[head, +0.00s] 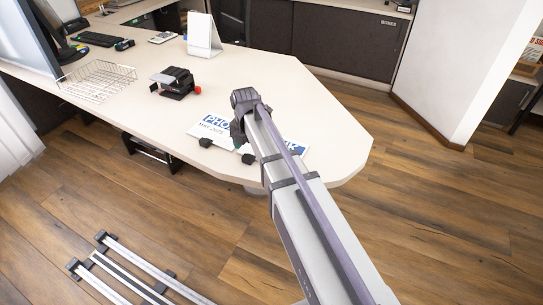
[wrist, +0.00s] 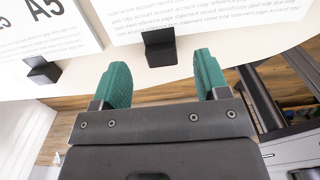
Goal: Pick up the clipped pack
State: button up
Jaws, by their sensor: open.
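Two white printed packs lie side by side at the desk's near edge in the wrist view. Each has a black clip on its near edge. The left pack (wrist: 45,30) is marked A5 and has its clip (wrist: 43,70) at left. The right pack (wrist: 220,18) has its clip (wrist: 160,47) ahead of my gripper. My gripper (wrist: 161,60) is open, with its green fingers either side of that right clip and nothing held between them. In the head view, white sheets with blue lettering (head: 210,128) show beside my gripper (head: 240,146), and my arm hides part of them.
The pale desk (head: 330,125) has free room to the right. A wire tray (head: 97,80), a black device with a red knob (head: 174,82) and a white stand (head: 203,35) stand further back. Below the edge is wooden floor.

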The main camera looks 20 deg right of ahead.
aim_at(249, 155)
notch_tip(249, 155, down, 4)
jog(key=shift+r+b, duration=0.1)
jog(key=shift+b, duration=1)
jog(key=shift+r, duration=0.25)
grip_shut()
